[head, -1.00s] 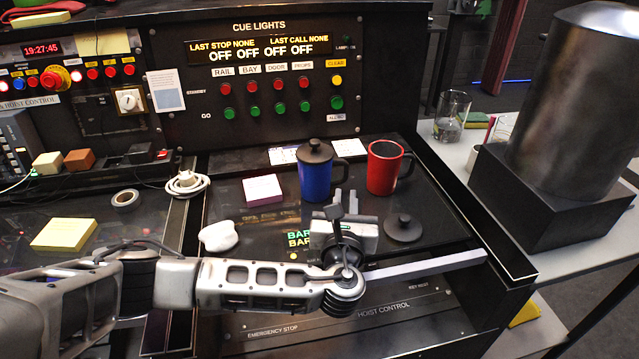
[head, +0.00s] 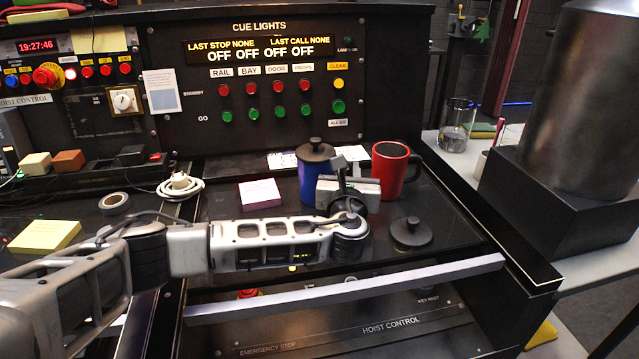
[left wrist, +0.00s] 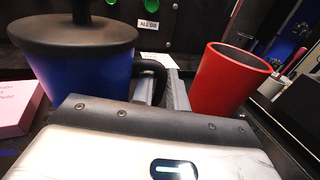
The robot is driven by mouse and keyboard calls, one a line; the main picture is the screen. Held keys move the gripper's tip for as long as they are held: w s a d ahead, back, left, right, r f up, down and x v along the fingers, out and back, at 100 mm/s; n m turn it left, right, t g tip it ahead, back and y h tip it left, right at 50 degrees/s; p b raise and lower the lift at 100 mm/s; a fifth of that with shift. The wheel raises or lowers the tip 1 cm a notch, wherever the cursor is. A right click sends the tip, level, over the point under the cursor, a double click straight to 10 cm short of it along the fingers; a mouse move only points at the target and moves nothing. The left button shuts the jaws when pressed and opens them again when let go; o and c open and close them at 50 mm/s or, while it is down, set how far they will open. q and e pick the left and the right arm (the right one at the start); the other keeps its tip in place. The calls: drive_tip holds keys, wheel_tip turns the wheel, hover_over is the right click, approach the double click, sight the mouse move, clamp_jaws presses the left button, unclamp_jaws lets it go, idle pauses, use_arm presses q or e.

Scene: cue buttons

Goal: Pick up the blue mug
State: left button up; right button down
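The blue mug (head: 308,188) stands upright on the dark desk with a black lid on it. My left gripper (head: 346,160) is at its right side, between it and the red mug (head: 391,172). In the left wrist view the blue mug (left wrist: 80,75) fills the left, with its black handle (left wrist: 157,68) facing the gripper. The left gripper (left wrist: 163,88) looks open, its fingers around or just beside the handle; contact cannot be told. The gripper body hides the mug's lower right in the head view. My right gripper is not in view.
The open red mug (left wrist: 226,80) stands close on the right. A loose black lid (head: 411,233) lies in front of it. A pink note pad (head: 260,193), a white cable (head: 180,185) and a tape roll (head: 115,203) lie left. The cue-light panel (head: 260,95) rises behind.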

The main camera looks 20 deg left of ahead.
use_arm(q)
clamp_jaws()
drive_tip(key=shift+r, duration=0.15)
